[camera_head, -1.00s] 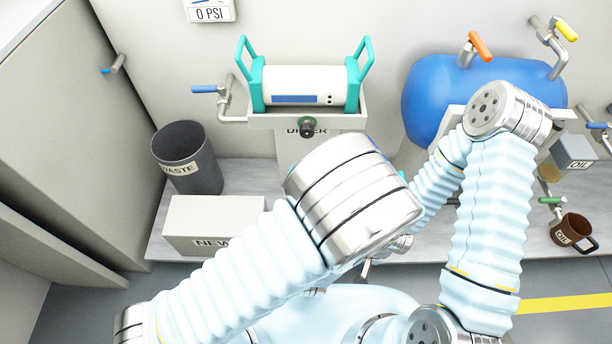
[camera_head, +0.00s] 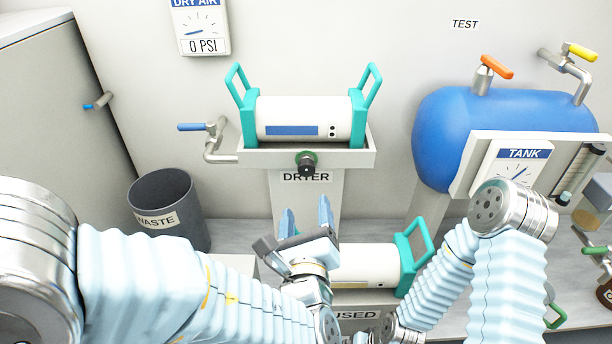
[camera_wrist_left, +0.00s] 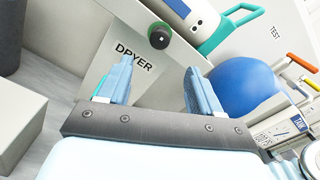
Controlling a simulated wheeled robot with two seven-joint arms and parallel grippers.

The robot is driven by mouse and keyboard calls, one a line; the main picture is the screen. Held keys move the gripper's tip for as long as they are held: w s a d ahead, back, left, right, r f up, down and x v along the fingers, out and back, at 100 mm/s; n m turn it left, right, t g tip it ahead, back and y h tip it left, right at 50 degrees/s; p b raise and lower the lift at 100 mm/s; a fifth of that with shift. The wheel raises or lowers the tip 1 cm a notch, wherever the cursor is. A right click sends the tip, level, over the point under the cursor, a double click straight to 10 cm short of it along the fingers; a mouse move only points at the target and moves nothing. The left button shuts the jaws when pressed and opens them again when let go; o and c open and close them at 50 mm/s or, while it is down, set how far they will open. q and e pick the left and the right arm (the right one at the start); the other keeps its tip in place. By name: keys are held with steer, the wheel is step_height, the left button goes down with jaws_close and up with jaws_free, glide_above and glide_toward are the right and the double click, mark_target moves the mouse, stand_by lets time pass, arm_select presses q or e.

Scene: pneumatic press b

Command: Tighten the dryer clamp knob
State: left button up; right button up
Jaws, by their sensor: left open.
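The dryer clamp knob (camera_head: 307,162) is a dark round knob with a green ring, on the front of the dryer tray (camera_head: 345,158) above the DRYER label. A white cylinder with teal handles (camera_head: 305,118) lies in that tray. My left gripper (camera_head: 306,215) is open and empty, its blue fingers pointing up toward the knob from below, apart from it. In the left wrist view the knob (camera_wrist_left: 158,38) shows beyond and above the gap between the open fingers (camera_wrist_left: 158,82). My right arm shows at the right, but its gripper is not in view.
A second cylinder with a teal handle (camera_head: 368,265) lies in the USED holder beside my left gripper. A waste bin (camera_head: 168,210) stands left. A blue tank (camera_head: 455,130) and its gauge panel are at the right. A blue-handled valve (camera_head: 196,127) sits left of the dryer.

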mark_target(306, 171)
arm_select(q)
steer(key=w+p, duration=0.1)
steer(key=w, duration=1.2)
arm_select(e)
step_height(306, 171, up, 3)
steer(key=shift+f, duration=0.2)
arm_select(q)
steer(key=shift+c, duration=0.2)
steer(key=c, duration=1)
steer(key=shift+m, duration=0.3)
arm_select(e)
steer(key=shift+f, duration=0.3)
arm_select(q)
steer(key=o, duration=1)
